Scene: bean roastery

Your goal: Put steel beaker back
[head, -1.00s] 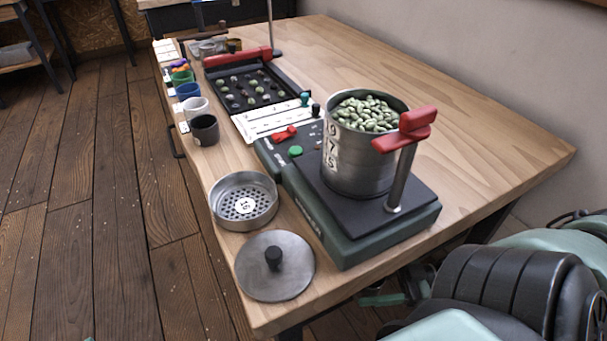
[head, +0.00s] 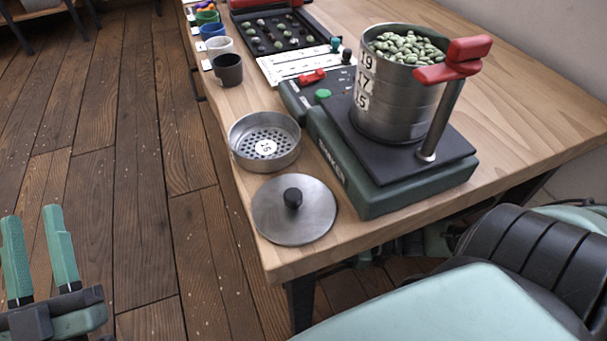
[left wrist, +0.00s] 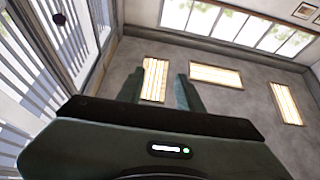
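No separate steel beaker can be made out for sure. A tall steel vessel (head: 395,110), marked with stacked numbers and full of green beans, stands upright on the dark plate of a green machine (head: 365,200). A red clamp handle (head: 455,62) on a post reaches over its rim. My left gripper (head: 32,214) is open and empty at the lower left, over the floor and well away from the table. Its two spread fingers also show in the left wrist view (left wrist: 160,85), with only walls and windows beyond. My right gripper is not in view.
A shallow steel sieve (head: 265,163) and a round steel lid (head: 294,225) with a black knob sit at the table's (head: 285,262) left edge. Several small cups, including a black one (head: 227,71), line that edge near a black bean tray (head: 285,45). The right tabletop is clear.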

